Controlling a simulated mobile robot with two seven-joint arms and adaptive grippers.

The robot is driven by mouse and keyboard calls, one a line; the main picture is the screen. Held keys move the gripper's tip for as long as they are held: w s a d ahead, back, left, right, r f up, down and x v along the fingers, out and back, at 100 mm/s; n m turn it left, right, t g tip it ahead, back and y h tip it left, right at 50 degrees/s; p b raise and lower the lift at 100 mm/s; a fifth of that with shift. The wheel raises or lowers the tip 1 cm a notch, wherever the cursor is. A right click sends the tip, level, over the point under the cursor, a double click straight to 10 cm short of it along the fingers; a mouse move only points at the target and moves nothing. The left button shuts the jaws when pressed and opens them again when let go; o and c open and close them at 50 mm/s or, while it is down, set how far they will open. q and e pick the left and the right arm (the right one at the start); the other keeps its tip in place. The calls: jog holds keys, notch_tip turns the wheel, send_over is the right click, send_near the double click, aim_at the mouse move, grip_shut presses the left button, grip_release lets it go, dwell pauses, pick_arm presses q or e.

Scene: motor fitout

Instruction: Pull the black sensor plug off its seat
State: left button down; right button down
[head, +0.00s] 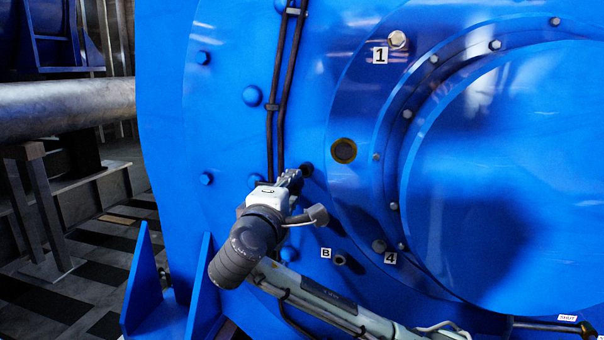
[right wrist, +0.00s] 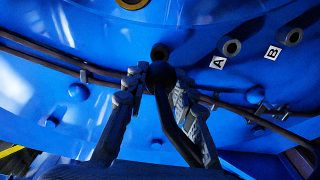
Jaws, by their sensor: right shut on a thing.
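The black sensor plug (right wrist: 162,76) is between the fingers of my right gripper (right wrist: 158,80), with a black cable (right wrist: 178,130) trailing from it towards the camera. Just beyond the plug is a dark round seat (right wrist: 159,52) on the blue motor face; I cannot tell whether the plug still touches it. In the head view my right gripper (head: 292,180) is shut at the motor face, left of a dark round fitting (head: 306,169); its fingers hide most of the plug. My left gripper is not in view.
Dark sockets labelled A (right wrist: 231,47) and B (right wrist: 292,37) stand near the gripper. Two black cables (head: 276,90) run down the blue motor face (head: 230,110). Bolts marked 1 (head: 397,39) and 4 (head: 379,246) lie right of the gripper.

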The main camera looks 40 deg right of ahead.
jog(key=p+v, duration=0.9)
jog(key=v, duration=1.2)
jog(key=shift+s+a, duration=0.25)
jog(key=shift+s, duration=0.1)
jog(key=shift+r, duration=0.1)
